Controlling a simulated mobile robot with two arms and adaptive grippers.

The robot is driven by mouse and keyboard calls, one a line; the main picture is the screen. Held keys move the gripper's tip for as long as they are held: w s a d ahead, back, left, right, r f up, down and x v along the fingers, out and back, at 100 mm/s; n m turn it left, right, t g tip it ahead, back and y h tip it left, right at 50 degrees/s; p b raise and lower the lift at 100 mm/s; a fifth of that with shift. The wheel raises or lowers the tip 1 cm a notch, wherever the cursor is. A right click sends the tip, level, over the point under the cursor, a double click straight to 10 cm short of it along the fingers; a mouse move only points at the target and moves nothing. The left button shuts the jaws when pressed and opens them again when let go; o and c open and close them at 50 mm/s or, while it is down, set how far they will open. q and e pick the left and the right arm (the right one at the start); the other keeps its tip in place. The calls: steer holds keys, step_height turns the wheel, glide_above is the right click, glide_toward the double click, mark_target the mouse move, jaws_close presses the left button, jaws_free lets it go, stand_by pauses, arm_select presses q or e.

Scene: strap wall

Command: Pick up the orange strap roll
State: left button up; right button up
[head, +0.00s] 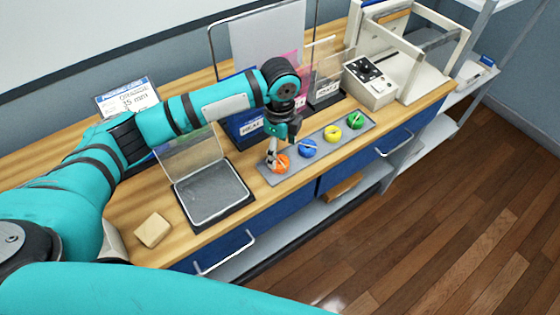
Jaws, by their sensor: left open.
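The orange strap roll (282,164) sits at the near left end of a grey tray (292,162) on the wooden bench. Blue (308,148), yellow (333,134) and green (355,120) rolls lie in a row beyond it on the same tray. My left gripper (275,157) points down at the orange roll from above and slightly left. Its fingers are open and overlap the roll's left edge in the picture; I cannot tell whether they touch it. My right gripper is not in view.
A shallow tray with a raised clear lid (210,190) stands left of the rolls. A beige block (152,230) lies at the bench's near left. Labelled bins (244,127) stand behind the rolls, and a cream machine (372,84) stands to their right.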

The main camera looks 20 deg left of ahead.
mark_target(280, 162)
arm_select(q)
steer(key=f, duration=0.2)
steer(key=f+p, duration=0.1)
steer(key=shift+s+d+f, duration=0.1)
steer(key=shift+s+f, duration=0.1)
steer(key=shift+f, duration=0.55)
steer(key=c, duration=1.1)
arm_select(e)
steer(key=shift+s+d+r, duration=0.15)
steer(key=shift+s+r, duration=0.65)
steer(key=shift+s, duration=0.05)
